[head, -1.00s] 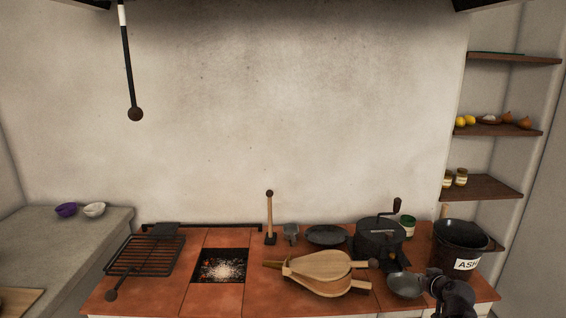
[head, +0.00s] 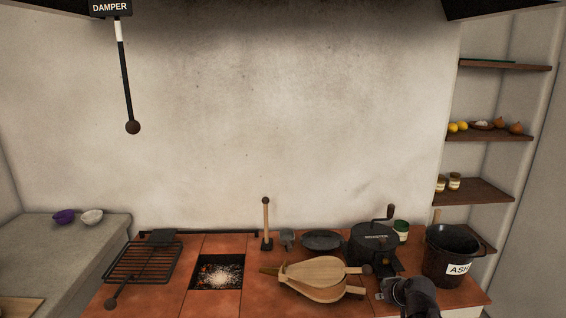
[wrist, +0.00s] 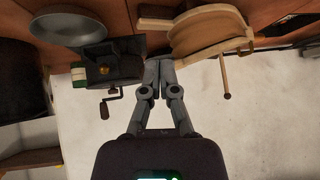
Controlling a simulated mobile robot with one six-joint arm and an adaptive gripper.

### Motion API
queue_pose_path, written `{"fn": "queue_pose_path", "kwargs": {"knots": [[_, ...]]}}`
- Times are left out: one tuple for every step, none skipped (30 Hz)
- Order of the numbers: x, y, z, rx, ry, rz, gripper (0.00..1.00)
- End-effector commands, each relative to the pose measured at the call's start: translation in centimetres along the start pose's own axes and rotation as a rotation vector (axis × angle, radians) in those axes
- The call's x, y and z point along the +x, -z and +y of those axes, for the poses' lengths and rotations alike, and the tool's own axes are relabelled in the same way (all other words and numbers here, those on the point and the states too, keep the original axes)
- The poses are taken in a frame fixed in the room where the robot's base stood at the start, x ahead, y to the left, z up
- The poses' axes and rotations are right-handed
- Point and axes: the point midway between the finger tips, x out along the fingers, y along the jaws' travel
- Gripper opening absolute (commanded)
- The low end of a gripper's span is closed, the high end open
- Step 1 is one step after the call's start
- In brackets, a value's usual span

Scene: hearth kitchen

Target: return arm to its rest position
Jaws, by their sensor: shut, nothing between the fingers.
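My gripper (wrist: 160,75) shows in the wrist view with its two grey fingers close together, shut and empty. Its tips are beside the black roaster (wrist: 108,65) and the wooden bellows (wrist: 208,30), with pale wall beyond. In the head view my arm (head: 415,294) shows at the bottom right, in front of the roaster (head: 372,244) and left of the ash bucket (head: 450,256). The fingers cannot be made out there.
The bellows (head: 318,278) lie right of the ember pit (head: 217,273). A grill rack (head: 143,262) is at left. The damper rod (head: 125,80) hangs above. A shallow metal pan (wrist: 70,28) shows in the wrist view. Shelves (head: 474,191) stand at right.

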Motion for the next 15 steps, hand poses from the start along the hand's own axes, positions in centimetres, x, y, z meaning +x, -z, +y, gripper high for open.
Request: {"fn": "queue_pose_path", "kwargs": {"knots": [[-0.6,0.0,-1.8,0.002,0.014,-0.052,0.0],[-0.8,-0.3,-2.6,0.005,0.019,-0.088,0.0],[-1.0,-0.8,-3.8,0.012,0.024,-0.137,0.0],[-1.2,-1.1,-4.6,0.017,0.025,-0.173,0.0],[-1.4,-1.4,-5.4,0.022,0.026,-0.209,0.0],[-1.7,-1.9,-6.4,0.03,0.022,-0.257,0.0],[-2.0,-2.3,-7.1,0.035,0.018,-0.294,0.0],[-2.3,-2.6,-7.8,0.041,0.012,-0.33,0.0],[-2.8,-3.1,-8.7,0.048,0.001,-0.377,0.0],[-3.2,-3.4,-9.3,0.055,-0.008,-0.411,0.0],[-3.6,-3.8,-10.0,0.06,-0.018,-0.445,0.0],[-4.1,-4.2,-10.7,0.069,-0.036,-0.488,0.0],[-4.5,-4.5,-11.2,0.074,-0.05,-0.518,0.0],[-4.9,-4.8,-11.6,0.081,-0.064,-0.546,0.0],[-5.4,-5.1,-12.1,0.088,-0.082,-0.58,0.0]]}}
